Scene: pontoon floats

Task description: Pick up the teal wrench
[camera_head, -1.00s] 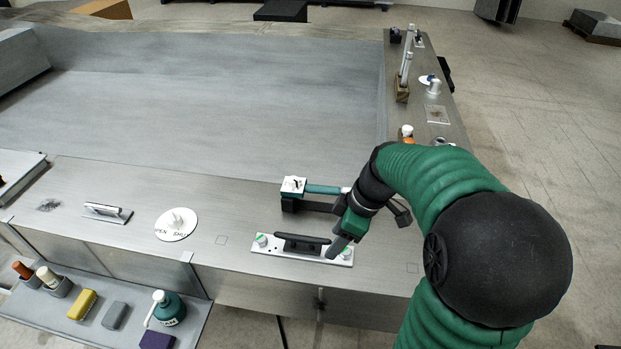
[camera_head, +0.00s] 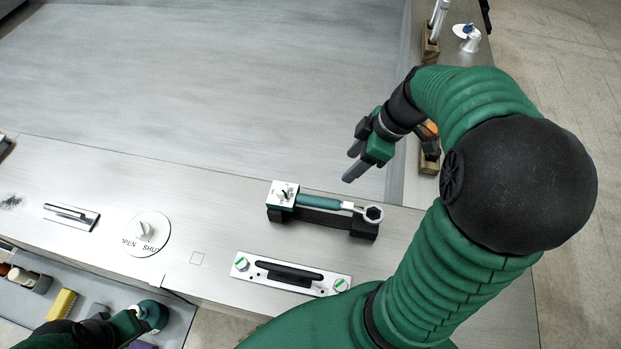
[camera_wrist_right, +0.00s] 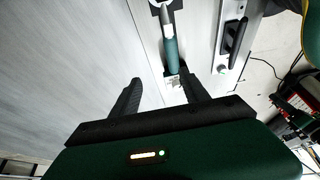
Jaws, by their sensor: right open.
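The teal wrench (camera_head: 320,201) lies across a black holder (camera_head: 318,217) on the metal deck, with its silver ring end to the right. Its left end meets a white-topped block (camera_head: 283,195). My right gripper (camera_head: 349,163) is open and empty, behind and above the wrench in the head view. In the right wrist view the open fingers (camera_wrist_right: 160,82) are apart, and the teal handle (camera_wrist_right: 171,52) shows beyond them, nearer the right finger. Part of my left arm shows at the lower left of the head view; its fingers cannot be made out.
A plate with a black handle (camera_head: 290,273) lies in front of the wrench. A round OPEN/SHUT dial (camera_head: 147,234) and a latch plate (camera_head: 71,216) are to the left. The recessed deck behind is clear.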

